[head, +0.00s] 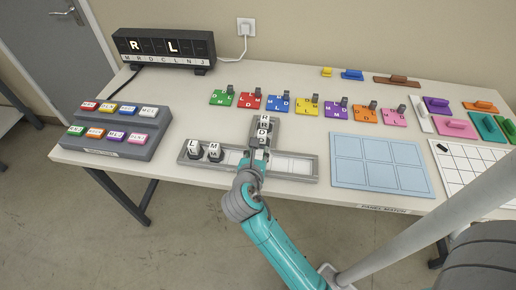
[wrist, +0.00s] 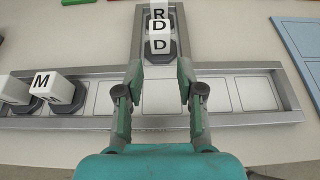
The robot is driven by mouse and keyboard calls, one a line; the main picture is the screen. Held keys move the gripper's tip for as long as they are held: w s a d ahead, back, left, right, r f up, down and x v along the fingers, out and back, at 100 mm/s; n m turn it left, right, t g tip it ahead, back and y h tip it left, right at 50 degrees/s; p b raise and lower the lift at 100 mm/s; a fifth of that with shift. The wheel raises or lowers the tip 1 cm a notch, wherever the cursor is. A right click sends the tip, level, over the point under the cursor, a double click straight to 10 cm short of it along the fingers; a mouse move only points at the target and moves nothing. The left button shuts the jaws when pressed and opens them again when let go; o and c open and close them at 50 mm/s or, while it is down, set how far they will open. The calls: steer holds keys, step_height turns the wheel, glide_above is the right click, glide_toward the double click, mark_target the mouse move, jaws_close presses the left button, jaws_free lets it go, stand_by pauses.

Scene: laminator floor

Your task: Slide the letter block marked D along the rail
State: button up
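The letter block marked D (wrist: 160,45) is white and sits on a dark base in the stem of the grey T-shaped rail (wrist: 250,119). It also shows in the head view (head: 263,136), with a block marked R (head: 264,120) right behind it. My gripper (wrist: 160,70) is open and empty. Its two fingers lie left and right of the stem mouth, just short of the D block. Blocks marked L (head: 194,148) and M (head: 214,151) stand in the left part of the cross rail. My arm hides part of the rail in the head view.
The cross rail's right slots (head: 295,165) are empty. A dark display (head: 165,47) shows R and L lit. A stepped stand (head: 112,130) with coloured tags stands left. Coloured tagged plates (head: 308,106) line up behind; a pale blue gridded panel (head: 380,163) lies right.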

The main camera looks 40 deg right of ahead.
mark_target(261, 139)
steer(key=shift+d, duration=0.1)
steer(key=x, duration=1)
steer(key=shift+w+d+f, duration=0.15)
steer(key=shift+w+d, duration=0.05)
steer(key=shift+w, duration=0.05)
jaws_close()
